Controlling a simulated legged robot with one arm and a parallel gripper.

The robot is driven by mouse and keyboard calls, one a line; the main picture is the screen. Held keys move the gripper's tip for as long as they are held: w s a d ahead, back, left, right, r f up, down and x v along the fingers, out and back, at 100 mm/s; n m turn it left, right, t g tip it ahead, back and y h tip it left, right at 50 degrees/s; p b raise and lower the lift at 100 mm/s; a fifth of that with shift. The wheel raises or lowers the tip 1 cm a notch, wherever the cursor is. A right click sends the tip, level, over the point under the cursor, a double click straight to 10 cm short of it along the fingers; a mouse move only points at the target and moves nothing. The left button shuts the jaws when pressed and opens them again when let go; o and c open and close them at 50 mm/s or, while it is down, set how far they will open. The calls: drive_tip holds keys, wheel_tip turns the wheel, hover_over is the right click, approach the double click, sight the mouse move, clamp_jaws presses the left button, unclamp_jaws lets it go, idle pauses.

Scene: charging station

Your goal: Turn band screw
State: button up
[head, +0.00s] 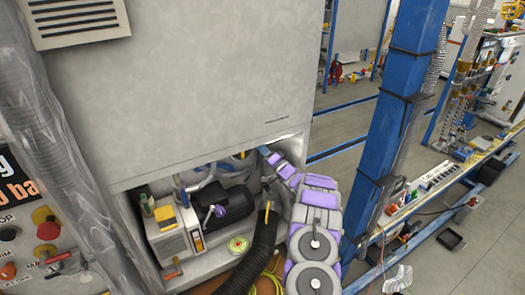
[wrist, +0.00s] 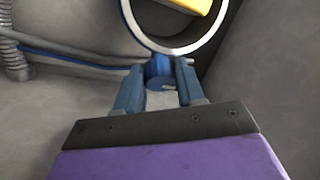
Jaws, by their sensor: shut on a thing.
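In the wrist view, the band screw (wrist: 158,74) is a small blue cylinder at the bottom of a shiny metal ring band (wrist: 137,32). My gripper (wrist: 158,82) has its two blue-grey fingers on either side of the screw and is shut on it. A small pale bit shows between the fingers, just below the screw. In the head view, my purple and grey arm reaches up into the right side of the open cabinet bay. The band and screw cannot be made out there.
The cabinet (head: 190,100) has a large grey panel above the open bay. Inside are a black motor-like unit (head: 232,205), a white box (head: 172,240) and a black corrugated hose (head: 258,250) close to my arm. A blue post (head: 405,110) stands to the right. Grey walls surround the band closely.

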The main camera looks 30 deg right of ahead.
drive_tip(key=shift+f, duration=0.1)
drive_tip(key=shift+c, duration=0.2)
drive_tip(key=m+b, duration=0.1)
drive_tip(key=b, duration=0.3)
drive_tip(key=shift+w+a+f, duration=0.1)
drive_tip(key=shift+a+f, duration=0.05)
drive_tip(key=shift+d+r+m+g+p, duration=0.15)
drive_tip(key=shift+m+g+p, duration=0.6)
drive_tip(key=shift+m, duration=1.4)
drive_tip(key=shift+r+m+g+p, duration=0.3)
drive_tip(key=shift+m+g, duration=0.8)
drive_tip(key=shift+m, duration=1.1)
drive_tip(key=shift+d+r+m+g+p, duration=0.1)
drive_tip(key=shift+m+g+p, duration=0.7)
drive_tip(key=shift+m, duration=1.35)
drive_tip(key=shift+f, duration=0.1)
